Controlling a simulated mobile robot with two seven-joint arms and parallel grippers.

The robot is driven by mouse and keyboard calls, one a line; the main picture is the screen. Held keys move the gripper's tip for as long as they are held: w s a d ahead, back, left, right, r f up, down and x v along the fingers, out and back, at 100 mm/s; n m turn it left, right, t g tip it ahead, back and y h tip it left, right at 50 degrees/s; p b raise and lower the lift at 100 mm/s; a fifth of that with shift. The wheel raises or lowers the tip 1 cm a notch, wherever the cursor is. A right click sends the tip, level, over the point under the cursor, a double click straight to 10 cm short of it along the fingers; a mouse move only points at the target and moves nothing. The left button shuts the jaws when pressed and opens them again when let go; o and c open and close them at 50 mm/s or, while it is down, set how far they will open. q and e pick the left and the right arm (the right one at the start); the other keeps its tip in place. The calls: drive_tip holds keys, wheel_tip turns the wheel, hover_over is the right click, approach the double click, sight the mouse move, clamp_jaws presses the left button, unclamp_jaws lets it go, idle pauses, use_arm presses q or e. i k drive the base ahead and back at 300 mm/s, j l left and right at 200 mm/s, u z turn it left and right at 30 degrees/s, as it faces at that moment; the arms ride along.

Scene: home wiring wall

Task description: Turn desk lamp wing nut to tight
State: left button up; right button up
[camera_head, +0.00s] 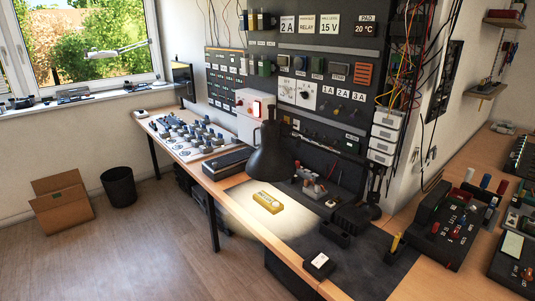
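A black desk lamp with a cone shade (268,152) hangs over the workbench and lights a pale patch below it. Dark jointed parts (376,184) stand to its right, close to the panel's right end; I cannot tell for certain how they join the shade. The wing nut is too small or hidden to make out, so its position cannot be told. Neither my left nor my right gripper is in view.
A yellow device (268,202) lies on the lit bench (316,262). A small black box with a white top (319,264) is near the front edge. Panels with labels and wires (318,85) rise behind. A cardboard box (61,203) and black bin (119,186) stand on open floor.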

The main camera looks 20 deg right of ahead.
sight(381, 171)
drive_tip(key=z, duration=1.55)
